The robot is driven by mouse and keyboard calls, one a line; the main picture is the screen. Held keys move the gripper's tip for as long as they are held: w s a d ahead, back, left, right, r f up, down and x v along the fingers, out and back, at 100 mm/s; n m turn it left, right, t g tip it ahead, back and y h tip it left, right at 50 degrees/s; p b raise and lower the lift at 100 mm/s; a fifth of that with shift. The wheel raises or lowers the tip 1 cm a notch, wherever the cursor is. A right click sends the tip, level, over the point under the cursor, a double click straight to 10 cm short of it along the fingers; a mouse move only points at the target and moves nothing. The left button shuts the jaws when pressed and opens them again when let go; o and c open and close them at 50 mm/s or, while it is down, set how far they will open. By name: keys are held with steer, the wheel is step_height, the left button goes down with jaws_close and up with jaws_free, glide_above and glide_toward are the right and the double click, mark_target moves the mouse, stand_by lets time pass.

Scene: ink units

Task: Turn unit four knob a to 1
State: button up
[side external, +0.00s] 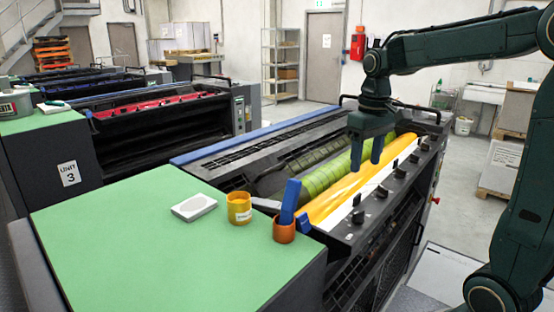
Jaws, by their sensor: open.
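The nearest ink unit has a yellow ink trough (335,203); no number for it shows. A row of several small black knobs runs along its right-hand ledge, from the nearest knob (358,216) past a second knob (381,192) to the far end. Their letters and scale marks are too small to read, so I cannot tell which is knob a or where any points. My gripper (366,163) is open and empty, pointing down. In the picture its fingertips overlap the green and yellow rollers, left of the knob row, and look apart from the knobs.
A green-topped cabinet (150,240) stands in front, with a white block (194,207), a yellow tin (239,208) and an orange cup (284,229) holding a blue tool (290,200). Air above the knobs is clear.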

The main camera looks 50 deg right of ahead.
mark_target(358, 211)
steer(key=shift+w+d+f, duration=0.25)
steer(key=shift+w+d, duration=0.1)
steer(key=shift+d, duration=0.35)
steer(key=shift+f, duration=0.15)
step_height(358, 211, down, 14)
steer(key=shift+r, duration=0.25)
steer(key=c, duration=1)
